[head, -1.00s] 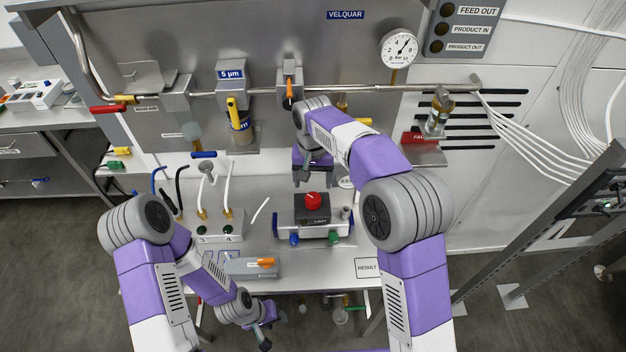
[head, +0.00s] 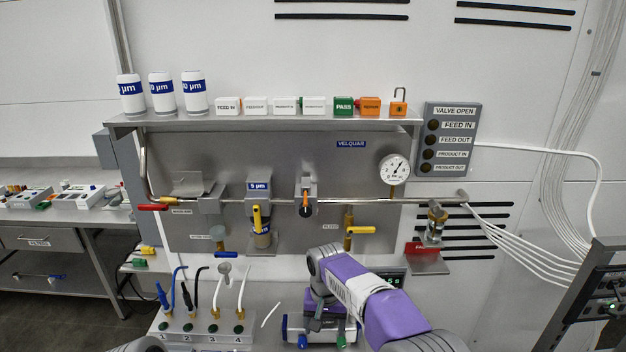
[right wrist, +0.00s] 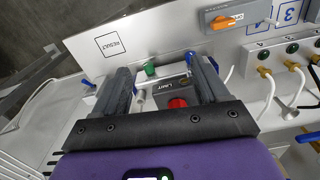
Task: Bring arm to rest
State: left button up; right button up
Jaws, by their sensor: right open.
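My right gripper (head: 325,312) is over the white test unit (head: 292,327) on the bench and hides much of it in the head view. In the right wrist view the two dark fingers of this gripper (right wrist: 160,68) are spread apart with nothing held. Between and beyond them is the unit's dark box with a red knob (right wrist: 178,103) and a green knob (right wrist: 150,70). Whether the fingers touch the unit cannot be told. Only a bit of my left arm shows at the bottom edge of the head view; its gripper is out of view.
A pipe (head: 380,201) with valves and a gauge (head: 394,169) crosses the back panel. A shelf (head: 270,122) holds white filters and label blocks. Several hoses stand in a numbered port block (head: 200,329) left of the unit. A dark rack (head: 600,300) stands at right.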

jog(key=s+d+f+y+b, duration=0.1)
jog(key=s+d+f, duration=0.15)
jog(key=f, duration=0.75)
jog(key=s+d+f+y+b, duration=0.15)
jog(key=s+f, duration=0.25)
jog(key=f, duration=0.5)
jog(key=s+d+f+b, duration=0.15)
jog(key=s+f, duration=0.25)
jog(key=f, duration=0.6)
pick_arm(q)
notch_tip(320, 180, down, 7)
jog(key=b, duration=0.2)
jog(key=shift+w+r, duration=0.2)
pick_arm(e)
jog(key=s+f+y, duration=0.1)
jog(key=s+f, duration=0.3)
jog(key=s, duration=0.4)
jog(key=s+d+f+m, duration=0.1)
jog(key=s+f, duration=0.2)
jog(key=s, duration=0.5)
jog(key=shift+d+f+m+t+y, duration=0.2)
jog(key=shift+f+m+t+y, duration=0.1)
jog(key=shift+f+y, duration=0.1)
